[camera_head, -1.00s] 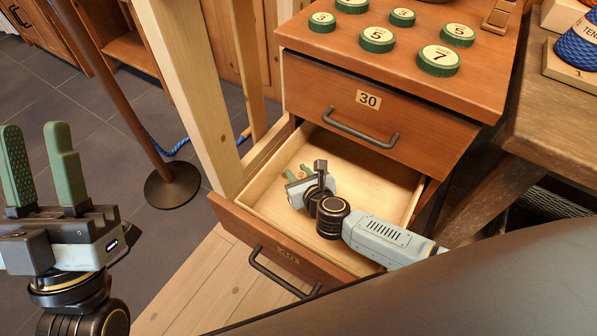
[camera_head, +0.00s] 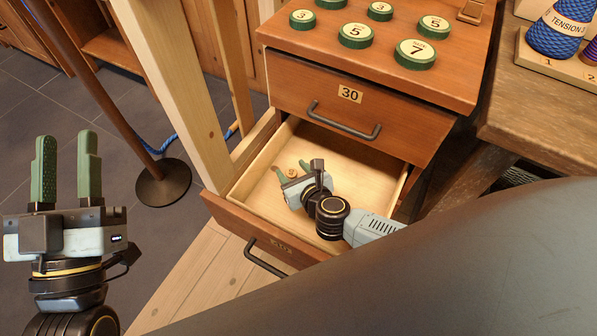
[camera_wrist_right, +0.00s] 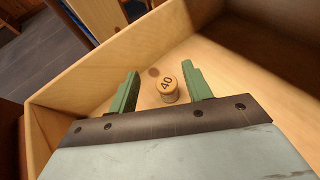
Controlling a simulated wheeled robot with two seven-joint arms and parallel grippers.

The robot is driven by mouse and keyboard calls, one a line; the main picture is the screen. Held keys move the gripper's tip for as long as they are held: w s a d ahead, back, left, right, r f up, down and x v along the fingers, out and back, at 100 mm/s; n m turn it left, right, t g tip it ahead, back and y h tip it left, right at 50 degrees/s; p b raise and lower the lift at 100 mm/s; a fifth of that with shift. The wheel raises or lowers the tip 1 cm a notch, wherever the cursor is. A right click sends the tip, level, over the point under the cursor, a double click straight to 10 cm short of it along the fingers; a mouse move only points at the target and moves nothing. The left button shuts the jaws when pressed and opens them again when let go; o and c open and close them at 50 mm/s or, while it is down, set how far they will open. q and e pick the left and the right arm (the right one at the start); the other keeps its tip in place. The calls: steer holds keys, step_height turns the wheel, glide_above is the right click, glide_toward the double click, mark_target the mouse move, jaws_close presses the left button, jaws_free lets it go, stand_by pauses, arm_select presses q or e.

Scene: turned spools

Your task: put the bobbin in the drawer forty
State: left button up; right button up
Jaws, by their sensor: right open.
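The bobbin (camera_wrist_right: 166,84), a small pale wooden piece marked 40 on its upper end, stands on the floor of the open lower drawer (camera_wrist_right: 240,70). In the head view the bobbin (camera_head: 292,173) looks tiny. My right gripper (camera_head: 291,170) is inside the drawer, open, with its green fingers on either side of the bobbin; in the right wrist view gaps show between the bobbin and both fingers (camera_wrist_right: 160,88). My left gripper (camera_head: 66,165) is open and empty, away at the left.
A shut drawer labelled 30 (camera_head: 350,95) is directly above the open one. Green numbered discs (camera_head: 415,54) sit on the cabinet top. A wooden post (camera_head: 190,90) and a stand with a round base (camera_head: 163,183) are left of the drawer. A wooden bench (camera_head: 540,125) is at right.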

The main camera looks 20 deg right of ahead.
steer(key=p+v, duration=0.1)
steer(key=v, duration=0.2)
steer(key=shift+a+r, duration=0.15)
steer(key=shift+r, duration=0.2)
steer(key=s+a+r+n+t+y, duration=0.1)
steer(key=a+r+n+t+y, duration=0.25)
steer(key=r+n, duration=0.65)
steer(key=s+a+r+n+t+y, duration=0.2)
steer(key=a+r+n+y, duration=0.15)
steer(key=r+n, duration=0.6)
arm_select(q)
steer(key=f+g, duration=0.1)
steer(key=w+f+g+y, duration=0.1)
steer(key=f, duration=0.1)
steer(key=f+g, duration=0.1)
steer(key=shift+w+a+f+g, duration=0.2)
steer(key=shift+a+f+g, duration=0.1)
steer(key=shift+f, duration=0.1)
arm_select(e)
steer(key=s+d+r+n+h, duration=0.1)
steer(key=d+r+n, duration=0.1)
steer(key=r+n, duration=0.3)
steer(key=s+d+r+n+h, duration=0.2)
steer(key=r+n, duration=0.3)
steer(key=n, duration=0.8)
steer(key=shift+s+d+r+n, duration=0.25)
steer(key=shift+d+r+n, duration=0.1)
steer(key=shift+d+r, duration=0.1)
steer(key=shift+c, duration=0.2)
